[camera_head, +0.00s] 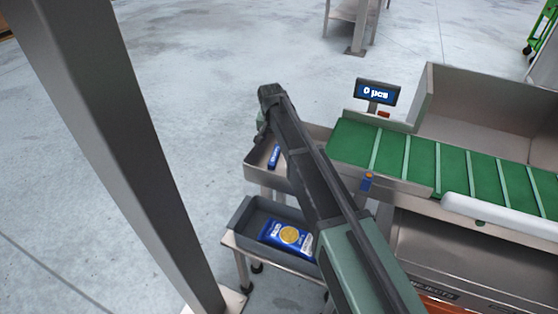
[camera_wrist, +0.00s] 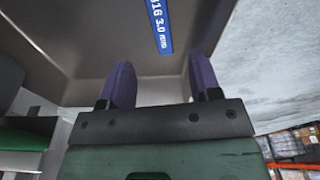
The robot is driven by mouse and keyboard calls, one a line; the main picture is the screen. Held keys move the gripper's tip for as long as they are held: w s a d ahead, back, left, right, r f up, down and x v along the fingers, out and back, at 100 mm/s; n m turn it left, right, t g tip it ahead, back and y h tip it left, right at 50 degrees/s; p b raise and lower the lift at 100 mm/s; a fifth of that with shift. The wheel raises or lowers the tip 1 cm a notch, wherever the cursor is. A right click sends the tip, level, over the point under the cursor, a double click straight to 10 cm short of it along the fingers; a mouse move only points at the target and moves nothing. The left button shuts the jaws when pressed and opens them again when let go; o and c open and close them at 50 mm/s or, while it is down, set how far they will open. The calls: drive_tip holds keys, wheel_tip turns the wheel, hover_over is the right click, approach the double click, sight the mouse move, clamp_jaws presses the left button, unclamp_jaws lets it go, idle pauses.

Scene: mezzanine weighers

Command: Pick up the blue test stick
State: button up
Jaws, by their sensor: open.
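The blue test stick (camera_head: 274,157) lies in the upper grey metal tray (camera_head: 252,170), left of my arm. In the wrist view the blue stick (camera_wrist: 160,24), with white lettering, lies on the tray floor beyond the fingertips, roughly in line with the gap between them. Its far end is cut off by the picture edge. My gripper (camera_wrist: 162,82) is open and empty, with its two purple fingers apart and not touching the stick. In the head view my arm reaches over the tray and the fingers cannot be made out clearly.
A lower grey bin (camera_head: 240,219) holds a blue and yellow packet (camera_head: 287,236). A green cleated conveyor (camera_head: 391,152) runs at right, beside a display (camera_head: 376,92) reading "0 pcs". A grey post (camera_head: 120,150) stands at left. The floor (camera_head: 200,90) behind is mostly clear.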

sight(275, 154)
drive_tip(key=f+b, duration=0.2)
drive_tip(key=f, duration=0.1)
drive_tip(key=w+f+b, duration=0.1)
drive_tip(key=f+b, duration=0.5)
drive_tip(key=shift+w+d+f, duration=0.1)
drive_tip(key=shift+w+f, duration=0.05)
drive_tip(key=shift+f, duration=0.25)
drive_tip(key=shift+r, duration=0.2)
drive_tip(key=c, duration=1)
